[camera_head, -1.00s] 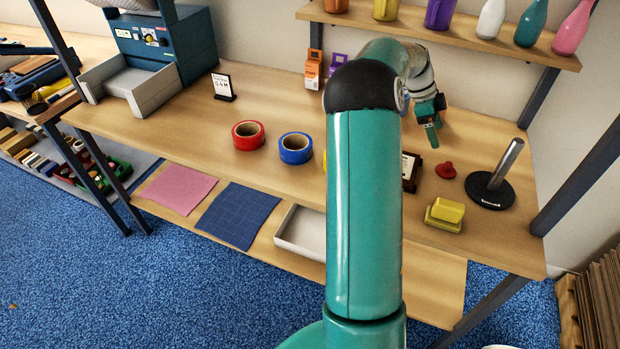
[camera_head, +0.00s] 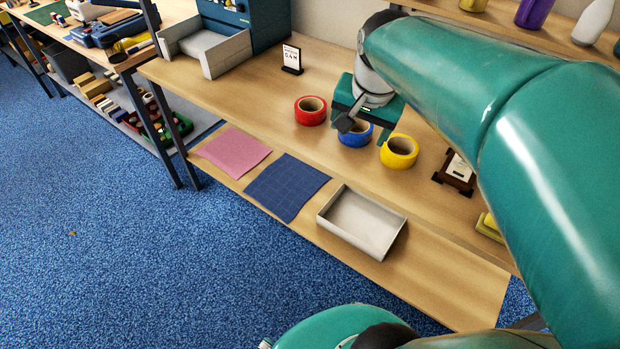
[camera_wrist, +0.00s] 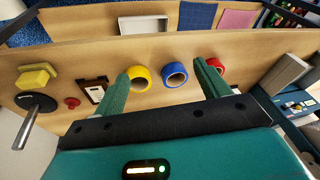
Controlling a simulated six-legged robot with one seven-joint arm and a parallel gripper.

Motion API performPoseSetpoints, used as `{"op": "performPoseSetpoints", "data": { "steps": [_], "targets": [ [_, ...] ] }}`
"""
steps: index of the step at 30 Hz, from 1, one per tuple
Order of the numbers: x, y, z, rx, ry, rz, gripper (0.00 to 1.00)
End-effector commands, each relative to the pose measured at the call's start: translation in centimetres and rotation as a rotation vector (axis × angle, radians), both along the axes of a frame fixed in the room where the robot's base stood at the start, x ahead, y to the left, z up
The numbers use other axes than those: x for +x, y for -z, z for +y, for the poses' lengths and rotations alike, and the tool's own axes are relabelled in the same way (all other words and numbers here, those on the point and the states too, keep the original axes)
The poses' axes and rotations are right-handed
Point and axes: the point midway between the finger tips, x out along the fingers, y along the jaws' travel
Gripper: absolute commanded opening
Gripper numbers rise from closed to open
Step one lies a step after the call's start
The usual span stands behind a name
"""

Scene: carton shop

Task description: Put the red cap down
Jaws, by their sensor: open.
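The red cap (camera_wrist: 72,103) sits on the tabletop at the left of the wrist view, between the black round stand with a metal rod (camera_wrist: 36,104) and a dark-framed card (camera_wrist: 95,90). In the head view the cap is out of sight; my arm covers much of that side. My gripper (camera_head: 364,130) is open and empty over the table near the blue tape roll (camera_head: 356,134), well away from the cap. In the wrist view its two fingers (camera_wrist: 160,78) are wide apart, with the blue and yellow rolls showing between them.
A red tape roll (camera_head: 310,110) and a yellow one (camera_head: 398,151) stand beside the blue one. A small sign (camera_head: 291,59) stands behind. A yellow block (camera_wrist: 36,76) lies near the stand. A grey tray (camera_head: 362,221) and cloths are on the lower shelf.

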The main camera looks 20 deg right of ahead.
Motion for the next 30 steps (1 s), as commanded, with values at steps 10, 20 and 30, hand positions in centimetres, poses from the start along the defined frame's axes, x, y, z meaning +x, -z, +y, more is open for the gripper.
{"op": "performPoseSetpoints", "data": {
  "steps": [10,20,30],
  "targets": [
    [-7.5,1.1,11.9,-0.189,-0.651,-0.132,0.75],
    [-8.8,1.8,13.3,-0.234,-0.759,-0.15,0.75],
    [-8.7,1.7,13.2,-0.232,-0.756,-0.149,0.75]
  ]
}}
